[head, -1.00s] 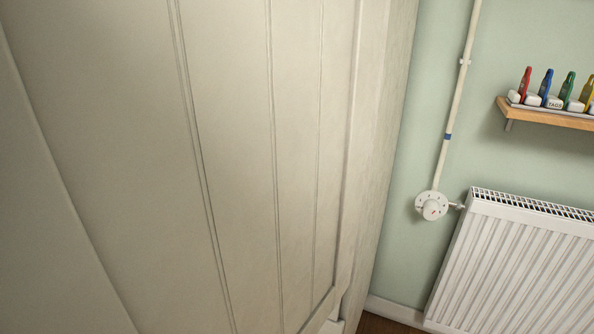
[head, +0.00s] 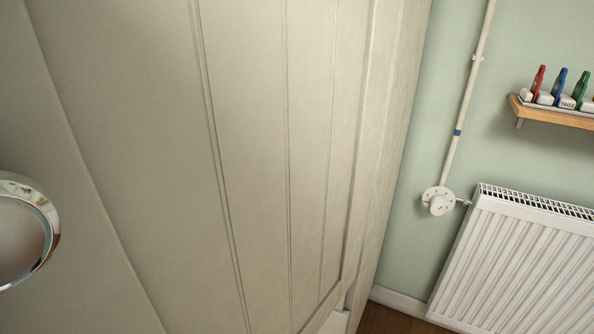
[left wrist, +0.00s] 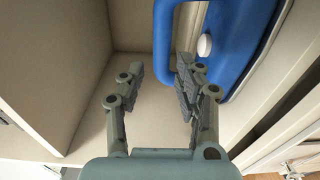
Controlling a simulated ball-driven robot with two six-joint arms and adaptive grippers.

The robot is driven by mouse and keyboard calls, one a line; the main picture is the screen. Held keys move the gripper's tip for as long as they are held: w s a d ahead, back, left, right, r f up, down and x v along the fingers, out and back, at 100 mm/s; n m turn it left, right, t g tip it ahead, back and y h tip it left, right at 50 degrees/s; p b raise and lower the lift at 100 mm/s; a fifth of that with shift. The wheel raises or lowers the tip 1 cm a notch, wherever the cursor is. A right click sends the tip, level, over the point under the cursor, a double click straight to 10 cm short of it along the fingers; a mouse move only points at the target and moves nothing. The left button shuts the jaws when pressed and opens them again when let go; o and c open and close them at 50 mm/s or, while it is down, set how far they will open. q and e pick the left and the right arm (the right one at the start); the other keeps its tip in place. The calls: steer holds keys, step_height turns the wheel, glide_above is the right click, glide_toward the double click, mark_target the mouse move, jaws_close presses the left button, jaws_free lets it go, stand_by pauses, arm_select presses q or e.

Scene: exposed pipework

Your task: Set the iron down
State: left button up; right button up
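In the left wrist view, a blue object (left wrist: 232,45) with a rounded loop and a white knob (left wrist: 204,45) is at the upper right; it looks like the iron, partly cut off by the frame. My left gripper (left wrist: 160,72) has its two grey fingers spread apart. The right finger overlaps the blue loop's lower end in the picture, and part of the blue edge shows between the fingers. The left finger is clear of it. Contact cannot be told. My right gripper is not in view, and neither gripper shows in the head view.
A tall cream panelled cupboard front (head: 250,150) fills most of the head view. A shiny chrome ring (head: 50,240) shows at its left. Cream boards (left wrist: 60,50) surround the gripper.

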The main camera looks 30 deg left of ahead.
arm_select(q)
steer(key=s+f+m+g, duration=0.35)
steer(key=s+f, duration=0.35)
steer(key=f, duration=0.3)
steer(key=s+f+m+g+h, duration=0.15)
steer(key=s+f+m, duration=0.35)
steer(key=f, duration=0.5)
steer(key=s+f+m+g, duration=0.2)
steer(key=s+f+g, duration=0.2)
steer(key=s+f, duration=0.5)
steer(key=s+f+m+g, duration=0.2)
steer(key=s+f+m, duration=0.1)
steer(key=s, duration=0.7)
steer(key=s+f+m+g, duration=0.3)
steer(key=s+f, duration=0.3)
steer(key=s, duration=0.4)
steer(key=s+f+m+g, duration=0.3)
steer(key=s+f, duration=0.2)
steer(key=s, duration=0.4)
steer(key=shift+s+a, duration=0.35)
steer(key=shift+s, duration=0.05)
